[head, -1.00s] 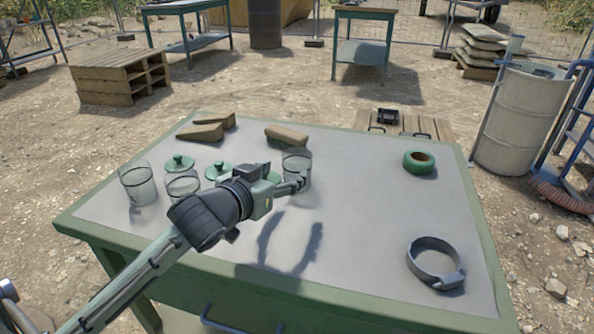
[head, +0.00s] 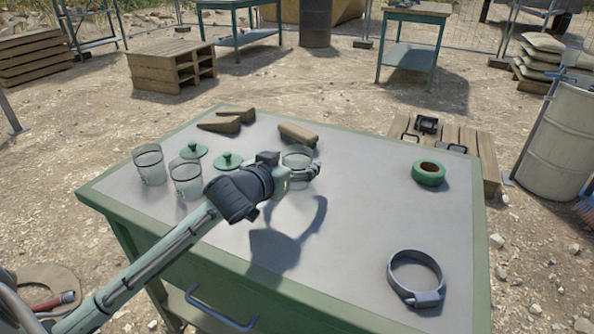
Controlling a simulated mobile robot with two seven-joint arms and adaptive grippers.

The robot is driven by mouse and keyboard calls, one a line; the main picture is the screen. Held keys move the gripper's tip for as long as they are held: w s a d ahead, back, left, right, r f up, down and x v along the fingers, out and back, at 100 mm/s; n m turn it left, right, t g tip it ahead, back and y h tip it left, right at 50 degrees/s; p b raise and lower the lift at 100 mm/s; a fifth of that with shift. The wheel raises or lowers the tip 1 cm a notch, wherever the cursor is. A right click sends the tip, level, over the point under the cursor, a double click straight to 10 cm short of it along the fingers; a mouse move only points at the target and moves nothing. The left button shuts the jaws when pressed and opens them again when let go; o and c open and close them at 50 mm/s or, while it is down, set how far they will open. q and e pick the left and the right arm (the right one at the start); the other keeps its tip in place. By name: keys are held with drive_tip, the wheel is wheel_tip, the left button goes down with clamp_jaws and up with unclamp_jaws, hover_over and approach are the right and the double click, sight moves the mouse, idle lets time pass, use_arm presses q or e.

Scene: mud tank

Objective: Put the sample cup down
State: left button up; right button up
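My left gripper (head: 304,173) is at the middle of the green-edged table, its fingers at the lower part of a clear sample cup (head: 297,156). It appears shut on the cup, which is upright; the near finger shows in front of the glass. The hand and wrist hide part of the cup's base, so I cannot tell whether it touches the table. The gripper's shadow falls on the grey tabletop (head: 370,215). Two similar clear cups, one at the far left (head: 149,168) and one nearer (head: 186,182), stand left of my gripper. My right gripper is not in view.
Two green lids (head: 193,151) (head: 228,160) lie near the cups. Brown wedges (head: 221,124) and a brown block (head: 298,134) lie behind. Green tape (head: 428,173) and a grey ring clamp (head: 414,278) lie to the right. The tabletop between them is clear.

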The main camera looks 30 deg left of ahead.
use_arm(q)
drive_tip(key=c, duration=1.2)
